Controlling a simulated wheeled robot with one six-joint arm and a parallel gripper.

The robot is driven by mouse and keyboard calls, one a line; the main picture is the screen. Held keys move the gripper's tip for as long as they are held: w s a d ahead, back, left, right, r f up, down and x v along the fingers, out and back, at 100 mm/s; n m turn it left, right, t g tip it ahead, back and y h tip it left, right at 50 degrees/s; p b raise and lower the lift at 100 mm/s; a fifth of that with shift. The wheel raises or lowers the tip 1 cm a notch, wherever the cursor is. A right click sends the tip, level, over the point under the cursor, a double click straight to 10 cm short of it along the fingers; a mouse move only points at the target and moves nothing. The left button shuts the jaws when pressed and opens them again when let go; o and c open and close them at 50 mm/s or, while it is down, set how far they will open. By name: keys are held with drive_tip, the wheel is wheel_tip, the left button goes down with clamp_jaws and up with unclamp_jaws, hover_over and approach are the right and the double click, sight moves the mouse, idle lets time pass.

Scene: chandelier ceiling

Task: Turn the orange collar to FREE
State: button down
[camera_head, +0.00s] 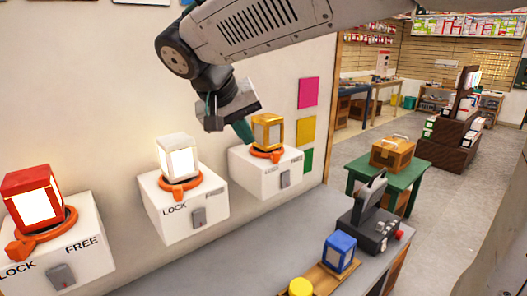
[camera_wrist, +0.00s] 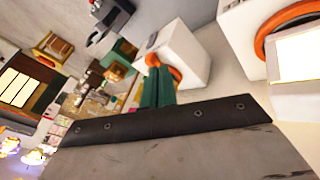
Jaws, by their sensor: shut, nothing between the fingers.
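Three white boxes on the wall each carry a lantern in an orange collar, with LOCK and FREE lettering. The left collar (camera_head: 50,228) rings the red lantern (camera_head: 35,196); its tab is at the LOCK side. The middle collar (camera_head: 180,190) rings the white lantern (camera_head: 177,157); its tab faces front, nearer LOCK. The right collar (camera_head: 268,156) rings the gold lantern (camera_head: 268,131); its tab faces front, its exact setting unclear. My gripper (camera_head: 246,133) is shut and empty, its teal fingers just left of the gold lantern; contact is unclear. The fingers (camera_wrist: 155,88) also show in the wrist view.
A grey counter (camera_head: 222,262) runs below the boxes, holding a blue lantern (camera_head: 340,252), a yellow knob (camera_head: 300,287) and a dark device (camera_head: 370,220). A green table (camera_head: 400,165) with a wooden case (camera_head: 393,153) stands behind. Grey levers are on the box fronts.

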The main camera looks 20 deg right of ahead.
drive_tip(key=w+a, duration=0.3)
approach(272, 163)
drive_tip(key=shift+t+h, duration=0.3)
drive_tip(key=f, duration=0.1)
drive_tip(key=w+a+f, duration=0.1)
drive_tip(key=a+f, duration=0.1)
drive_tip(key=f, duration=0.1)
drive_tip(key=shift+w+f, duration=0.1)
drive_tip(key=shift+w, duration=0.15)
drive_tip(key=d, duration=0.2)
drive_tip(key=shift+s+d+r, duration=0.2)
drive_tip(key=shift+s+d, duration=0.05)
drive_tip(key=shift+d, duration=0.65)
